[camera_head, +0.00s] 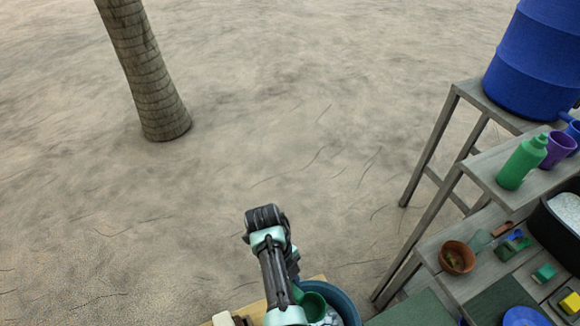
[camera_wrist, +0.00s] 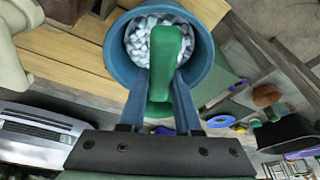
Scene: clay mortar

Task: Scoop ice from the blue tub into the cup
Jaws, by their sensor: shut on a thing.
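The blue tub (camera_wrist: 206,62) with white ice (camera_wrist: 138,38) in it is at the upper middle of the wrist view; in the head view the blue tub (camera_head: 346,302) is at the bottom, partly behind my arm. My gripper (camera_wrist: 161,72) is shut on the green scoop (camera_wrist: 166,48), whose far end overlaps the ice. Whether the scoop touches the ice or carries any cannot be told. A green part (camera_head: 313,306) of it seems to show over the tub in the head view. Which vessel is the task's cup is unclear; a purple cup (camera_head: 559,148) stands on the right shelf.
The tub is beside a wooden table (camera_wrist: 85,50) with beige items (camera_wrist: 12,65). At right, shelves hold a green bottle (camera_head: 522,163), a large blue barrel (camera_head: 532,60), a brown bowl (camera_head: 457,257) and a black bin (camera_head: 545,226). Open sand and a trunk (camera_head: 145,70) lie beyond.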

